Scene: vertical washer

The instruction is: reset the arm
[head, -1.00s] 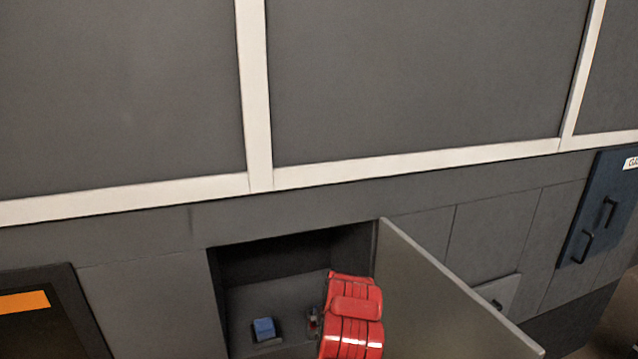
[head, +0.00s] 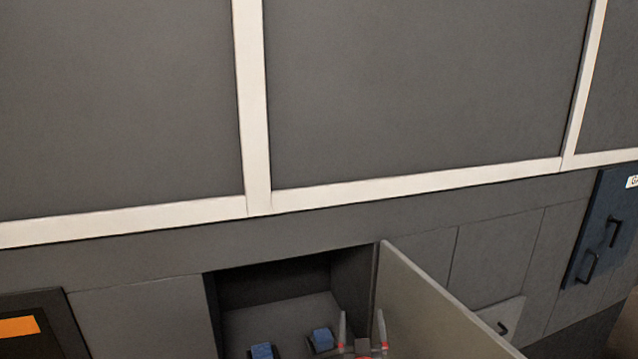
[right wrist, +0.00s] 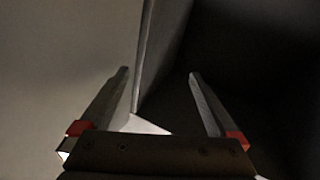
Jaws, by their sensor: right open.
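My right gripper (head: 362,325) is at the bottom of the head view, in front of an open compartment (head: 285,283) and close to its open door (head: 425,305). Its two fingers are spread, with nothing between them. The right wrist view also shows the gripper (right wrist: 158,75) open and empty, with a pale panel on the left and dark space on the right. My left gripper is not in view.
Two blue blocks, one on the left (head: 262,351) and one on the right (head: 322,338), sit inside the compartment. The door stands out to the right of the opening. A blue panel with black handles (head: 603,228) is on the wall at right.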

